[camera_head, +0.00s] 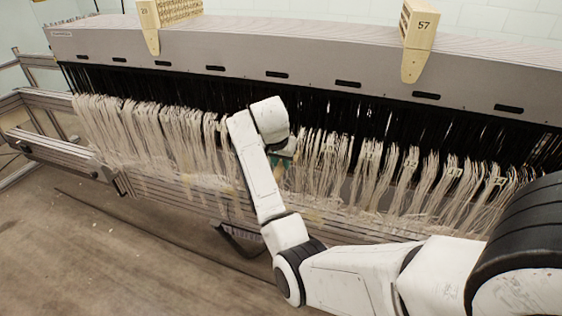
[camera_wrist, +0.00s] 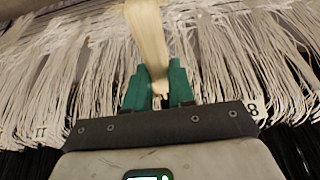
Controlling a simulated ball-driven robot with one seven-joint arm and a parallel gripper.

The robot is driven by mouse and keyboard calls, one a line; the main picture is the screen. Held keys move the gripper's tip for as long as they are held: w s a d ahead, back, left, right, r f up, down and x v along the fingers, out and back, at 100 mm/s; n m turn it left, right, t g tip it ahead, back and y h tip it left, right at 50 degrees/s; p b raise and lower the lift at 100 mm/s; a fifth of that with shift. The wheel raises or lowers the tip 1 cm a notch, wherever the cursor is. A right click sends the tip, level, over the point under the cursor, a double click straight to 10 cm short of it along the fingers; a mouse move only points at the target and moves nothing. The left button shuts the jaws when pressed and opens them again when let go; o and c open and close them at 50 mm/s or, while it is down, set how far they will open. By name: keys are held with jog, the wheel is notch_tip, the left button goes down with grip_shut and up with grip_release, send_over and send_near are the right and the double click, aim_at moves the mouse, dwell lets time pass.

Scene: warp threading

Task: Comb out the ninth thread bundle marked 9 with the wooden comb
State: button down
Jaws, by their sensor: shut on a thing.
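My gripper (camera_wrist: 157,82) has green fingers shut on the wooden comb (camera_wrist: 148,35), a pale, smooth piece pointing away from the wrist in the wrist view. The comb lies over the pale hanging threads (camera_wrist: 215,60); I cannot tell whether it touches them. A tag marked 8 (camera_wrist: 254,108) shows at right, and one that seems to read 11 (camera_wrist: 40,132) at left. The tag marked 9 is not visible; the gripper covers part of the row between these tags. In the head view, the gripper (camera_head: 284,160) is at the middle of the thread row, largely hidden by my arm.
A long grey loom beam (camera_head: 300,62) runs above dark cords. Wooden blocks, one marked 57 (camera_head: 419,36) and another at left (camera_head: 168,16), stand on it. A metal rail (camera_head: 60,150) runs at left. The floor (camera_head: 110,250) in front is mostly clear.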

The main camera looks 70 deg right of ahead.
jog(key=shift+d, duration=0.4)
jog(key=shift+d+p, duration=0.1)
jog(key=shift+p, duration=0.6)
dwell(1.4)
notch_tip(320, 180, down, 18)
jog(key=b, duration=0.7)
jog(key=shift+d+b, duration=0.25)
jog(key=shift+b, duration=0.1)
dwell(0.9)
notch_tip(320, 180, down, 7)
jog(key=b, duration=0.4)
jog(key=shift+d, duration=0.2)
jog(key=shift+w, duration=0.1)
